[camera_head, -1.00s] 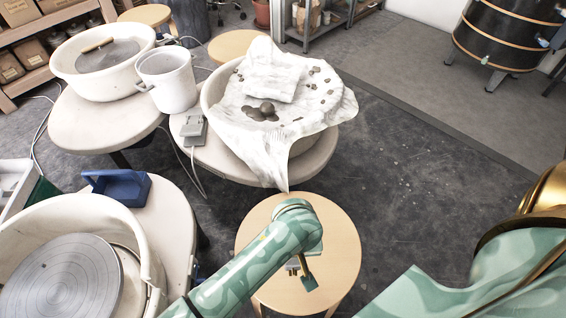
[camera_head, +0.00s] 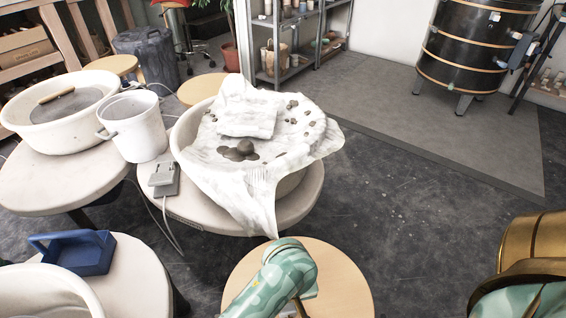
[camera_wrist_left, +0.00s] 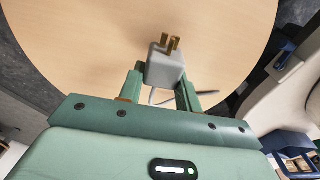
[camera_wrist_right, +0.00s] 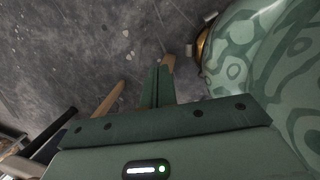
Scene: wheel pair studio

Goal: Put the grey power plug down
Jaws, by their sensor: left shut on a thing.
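The grey power plug (camera_wrist_left: 166,66), with two brass prongs, is between the fingers of my left gripper (camera_wrist_left: 161,76) in the left wrist view. The gripper is shut on it. A bit of dark cord shows beside the fingers. Behind the plug is the round wooden stool top (camera_wrist_left: 75,45); I cannot tell how far above it the plug is.
A wheel table (camera_head: 290,210) with a cloth-draped basin (camera_head: 265,165) and a grey box (camera_head: 164,180) with a cable stands behind the stool. A blue tray (camera_head: 85,255) lies on another table at left. The floor (camera_head: 425,205) right of the stool is open.

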